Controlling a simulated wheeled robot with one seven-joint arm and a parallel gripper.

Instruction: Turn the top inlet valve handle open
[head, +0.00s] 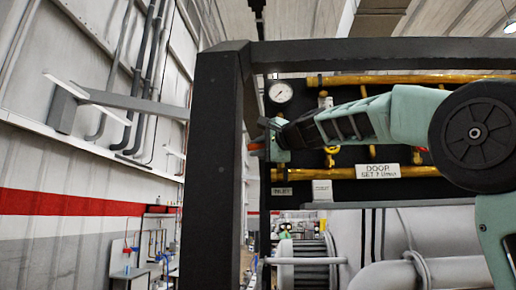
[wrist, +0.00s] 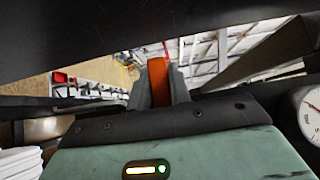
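The orange-red valve handle (wrist: 158,82) stands between the two grey fingers of my gripper (wrist: 160,95) in the wrist view. Both fingers lie close against its sides, with no clear gap. In the head view my arm reaches left across the panel, and my gripper (head: 272,128) is at the panel's left end, beside the dark frame post. A small orange bit of the handle (head: 256,147) shows there. The valve body is mostly hidden behind my gripper. A small plate that seems to read INLET (head: 281,191) sits below.
A thick dark post (head: 215,170) and top beam (head: 390,52) frame the panel closely. A round gauge (head: 281,92) is just above my gripper and also shows in the wrist view (wrist: 311,112). Yellow pipes (head: 430,80) cross the panel. A DOOR sign (head: 377,171) hangs right.

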